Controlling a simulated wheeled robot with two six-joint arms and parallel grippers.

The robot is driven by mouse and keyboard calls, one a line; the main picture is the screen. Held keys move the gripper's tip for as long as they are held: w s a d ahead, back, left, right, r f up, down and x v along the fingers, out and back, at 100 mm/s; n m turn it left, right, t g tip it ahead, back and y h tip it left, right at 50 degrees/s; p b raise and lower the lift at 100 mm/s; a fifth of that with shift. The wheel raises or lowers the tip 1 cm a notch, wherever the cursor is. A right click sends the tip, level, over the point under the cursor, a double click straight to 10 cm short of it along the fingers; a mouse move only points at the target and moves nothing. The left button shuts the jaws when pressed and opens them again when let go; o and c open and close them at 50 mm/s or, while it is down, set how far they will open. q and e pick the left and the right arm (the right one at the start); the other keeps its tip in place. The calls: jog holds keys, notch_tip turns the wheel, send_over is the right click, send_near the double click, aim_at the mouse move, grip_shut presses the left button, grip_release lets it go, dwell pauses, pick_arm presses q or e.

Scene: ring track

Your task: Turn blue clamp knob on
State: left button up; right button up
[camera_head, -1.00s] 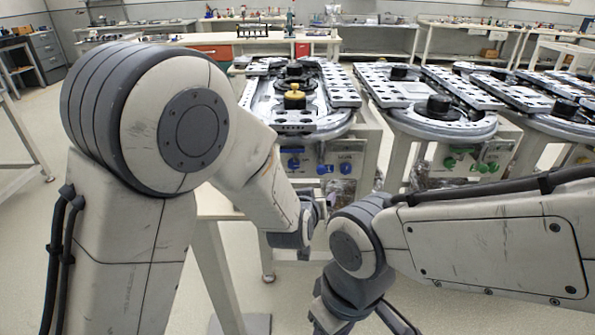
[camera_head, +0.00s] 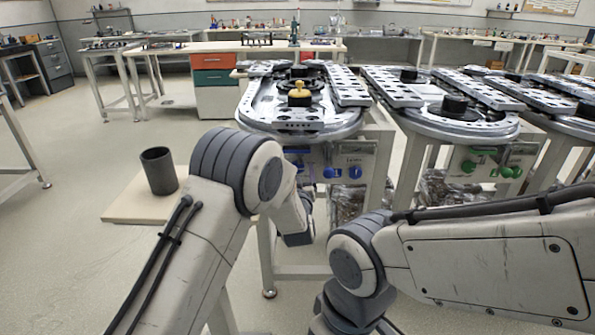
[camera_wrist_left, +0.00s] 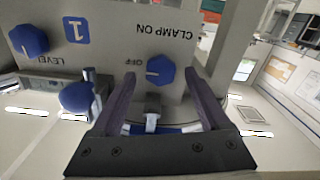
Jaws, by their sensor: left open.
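The blue clamp knob (camera_wrist_left: 160,70) shows in the left wrist view on a pale panel, which appears upside down there. The words CLAMP ON and OFF are printed beside it, and its white mark points sideways toward OFF. My left gripper (camera_wrist_left: 159,76) is open, its two dark fingers on either side of the knob in the picture. I see no contact, and cannot tell whether the tips reach around it. In the head view my left wrist is low in front of the ring track's (camera_head: 300,132) control panel. My right gripper is below the picture's edge.
Two more blue knobs (camera_wrist_left: 29,40) (camera_wrist_left: 77,97) are near the clamp knob on the left in the wrist view. A neighbouring track (camera_head: 450,122) with green knobs stands to the right. A dark bin (camera_head: 159,171) stands on a board at left; open floor surrounds it.

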pick_arm(q)
jog(key=shift+w, duration=0.9)
jog(key=shift+c, duration=0.3)
jog(key=shift+a, duration=0.1)
grip_shut()
